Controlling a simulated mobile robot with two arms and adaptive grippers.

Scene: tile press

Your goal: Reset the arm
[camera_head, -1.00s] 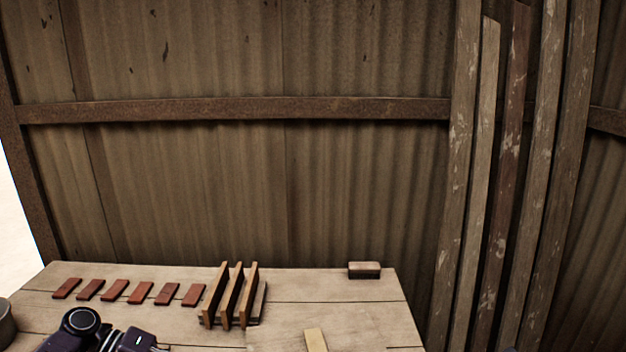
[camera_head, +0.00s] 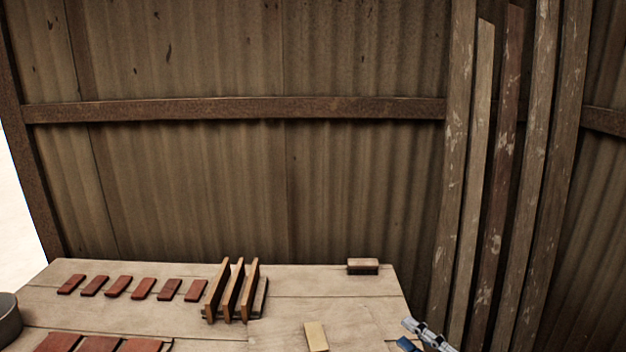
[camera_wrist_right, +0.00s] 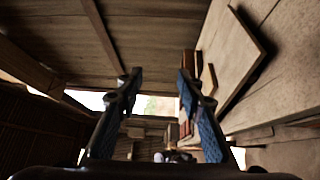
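My right gripper (camera_head: 426,338) shows at the bottom right of the head view, beside the table's right edge. In the right wrist view my right gripper (camera_wrist_right: 157,85) has its two fingers wide apart with nothing between them. My left gripper is out of the head view. Several red-brown tiles (camera_head: 144,288) lie in a row on the wooden table (camera_head: 300,285), and larger red-brown tiles (camera_head: 100,343) lie at the front left. A wooden rack with upright boards (camera_head: 232,291) stands right of the row.
A wood-topped block (camera_head: 363,266) sits at the table's back right. A pale wooden piece (camera_head: 316,336) lies at the front. A round grey container (camera_head: 8,318) stands at the left edge. A corrugated wall (camera_head: 250,190) and leaning planks (camera_head: 490,190) stand behind.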

